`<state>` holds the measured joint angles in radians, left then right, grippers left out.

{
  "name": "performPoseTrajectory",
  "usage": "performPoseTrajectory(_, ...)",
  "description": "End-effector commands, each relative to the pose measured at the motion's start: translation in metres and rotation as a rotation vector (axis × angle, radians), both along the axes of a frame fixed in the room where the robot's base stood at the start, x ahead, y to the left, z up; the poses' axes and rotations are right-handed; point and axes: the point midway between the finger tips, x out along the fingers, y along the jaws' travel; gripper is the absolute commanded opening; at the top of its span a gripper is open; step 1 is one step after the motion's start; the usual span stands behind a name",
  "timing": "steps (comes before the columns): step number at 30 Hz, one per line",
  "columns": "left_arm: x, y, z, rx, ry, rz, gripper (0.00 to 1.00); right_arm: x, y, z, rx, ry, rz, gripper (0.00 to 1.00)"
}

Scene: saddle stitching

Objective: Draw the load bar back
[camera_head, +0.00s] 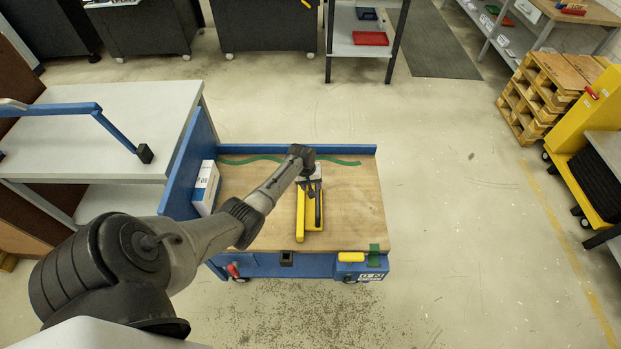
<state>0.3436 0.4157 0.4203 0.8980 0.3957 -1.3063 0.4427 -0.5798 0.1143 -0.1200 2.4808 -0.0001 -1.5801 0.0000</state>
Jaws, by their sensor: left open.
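A yellow and black stapler-like tool (300,222) lies lengthwise on the wooden top of a blue-edged cart. It has a yellow strip on its left and a dark bar (318,208) along its right side. My left gripper (309,184) is over the far end of this tool, with its fingers open. The wrist hides part of that end, and I cannot tell whether the fingers touch it. I cannot make out the load bar for certain at this size. My right gripper is not in view.
The cart's wooden top (357,210) is clear to the right. A white box (205,188) stands by its left wall. A green strip (340,162) runs along the back edge. A yellow block (351,257) sits at the front. A grey table (150,110) stands to the left.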

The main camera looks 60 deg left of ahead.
Motion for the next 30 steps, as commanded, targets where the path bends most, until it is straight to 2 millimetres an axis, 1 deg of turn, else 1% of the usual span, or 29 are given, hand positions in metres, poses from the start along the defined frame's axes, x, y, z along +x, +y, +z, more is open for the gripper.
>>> performPoseTrajectory(1, -0.0013, 0.0006, 0.0056, 0.000, 0.001, 0.000, 0.51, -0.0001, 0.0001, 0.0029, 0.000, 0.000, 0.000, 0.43)
performPoseTrajectory(6, -0.0026, 0.0013, 0.0134, 0.000, 0.000, 0.000, 0.51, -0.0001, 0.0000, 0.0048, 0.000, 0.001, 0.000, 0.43)
performPoseTrajectory(30, -0.0028, 0.0014, 0.0144, 0.004, -0.001, -0.019, 0.51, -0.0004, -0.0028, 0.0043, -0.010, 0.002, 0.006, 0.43)
